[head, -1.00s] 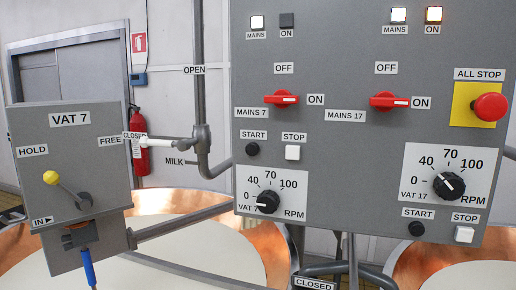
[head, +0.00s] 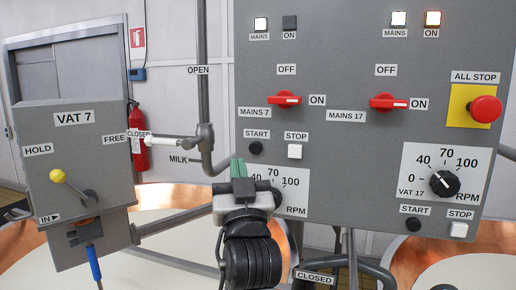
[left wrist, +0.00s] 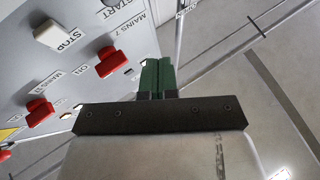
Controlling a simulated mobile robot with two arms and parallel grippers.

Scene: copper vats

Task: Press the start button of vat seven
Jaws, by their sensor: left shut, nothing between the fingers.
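The vat seven start button (head: 256,148) is a small black round button under its START label on the grey control panel (head: 340,60). A white square STOP button (head: 295,151) sits just right of it and also shows in the left wrist view (left wrist: 54,36). My left gripper (head: 238,167) is shut and empty, its green fingertips pointing up. In the head view the tips appear just below and left of the start button; the gap in depth is hard to tell. The fingertips also show in the left wrist view (left wrist: 158,70). My right gripper is out of view.
The red Mains 7 switch (head: 286,98) points to ON. The vat 7 MAINS lamp (head: 260,23) is lit and its ON lamp (head: 289,22) is dark. A speed knob is hidden behind my gripper. A pipe (head: 204,100) runs left of the panel. An ALL STOP button (head: 485,108) is far right.

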